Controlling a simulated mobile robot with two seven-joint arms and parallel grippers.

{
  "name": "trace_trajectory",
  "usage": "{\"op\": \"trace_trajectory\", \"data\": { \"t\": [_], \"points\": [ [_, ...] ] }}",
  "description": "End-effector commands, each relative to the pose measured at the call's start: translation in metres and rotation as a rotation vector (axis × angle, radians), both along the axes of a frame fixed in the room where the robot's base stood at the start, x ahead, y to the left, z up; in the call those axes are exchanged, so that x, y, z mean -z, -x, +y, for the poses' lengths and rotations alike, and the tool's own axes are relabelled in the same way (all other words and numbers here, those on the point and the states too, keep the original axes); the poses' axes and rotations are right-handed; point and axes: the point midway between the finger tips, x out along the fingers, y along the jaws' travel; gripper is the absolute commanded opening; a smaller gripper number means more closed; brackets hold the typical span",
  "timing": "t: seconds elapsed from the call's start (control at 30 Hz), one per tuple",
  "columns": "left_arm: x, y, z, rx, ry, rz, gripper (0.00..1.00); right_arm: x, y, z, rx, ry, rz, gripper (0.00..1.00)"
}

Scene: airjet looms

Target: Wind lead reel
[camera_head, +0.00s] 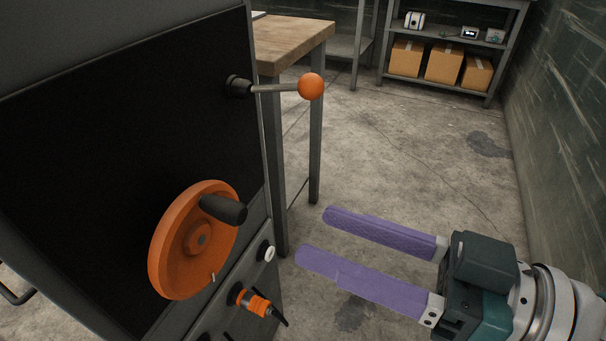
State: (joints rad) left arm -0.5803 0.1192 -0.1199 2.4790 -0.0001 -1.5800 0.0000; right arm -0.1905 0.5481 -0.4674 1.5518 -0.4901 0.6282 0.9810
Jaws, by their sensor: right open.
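An orange handwheel (180,257) with a black crank handle (223,209) is mounted on the dark front of the machine (130,120) at the left. A lever with an orange ball knob (311,86) sticks out to the right above the wheel. My right gripper (312,237) comes in from the lower right with two long purple fingers. They are open and apart, with nothing between them, pointing left toward the machine. Their tips are to the right of the handwheel and apart from it. No reel is clearly identifiable. My left gripper is out of view.
Below the wheel are an orange knob (256,303) and a white button (267,252). A wooden-topped table (290,40) stands behind the machine. A shelf with cardboard boxes (443,63) stands at the back. A dark wall (560,110) bounds the right. The concrete floor between is clear.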

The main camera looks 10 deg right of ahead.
Motion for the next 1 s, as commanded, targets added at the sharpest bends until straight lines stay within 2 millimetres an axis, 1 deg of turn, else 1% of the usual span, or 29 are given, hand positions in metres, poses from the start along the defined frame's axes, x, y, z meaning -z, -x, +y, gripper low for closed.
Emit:
{"op": "trace_trajectory", "data": {
  "t": [0.03, 0.13, 0.27, 1.0],
  "points": [
    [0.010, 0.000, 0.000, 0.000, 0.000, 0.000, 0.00, 0.011, 0.002, 0.000, -0.019, -0.004, 0.000, 0.55],
    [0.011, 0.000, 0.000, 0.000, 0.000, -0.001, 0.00, 0.011, 0.004, 0.002, -0.037, -0.011, 0.001, 0.55],
    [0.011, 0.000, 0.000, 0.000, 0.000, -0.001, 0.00, 0.010, 0.000, 0.008, -0.038, -0.014, 0.001, 0.55],
    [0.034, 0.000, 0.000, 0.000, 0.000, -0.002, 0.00, 0.010, -0.051, 0.079, -0.036, -0.013, -0.001, 0.55]
  ]
}}
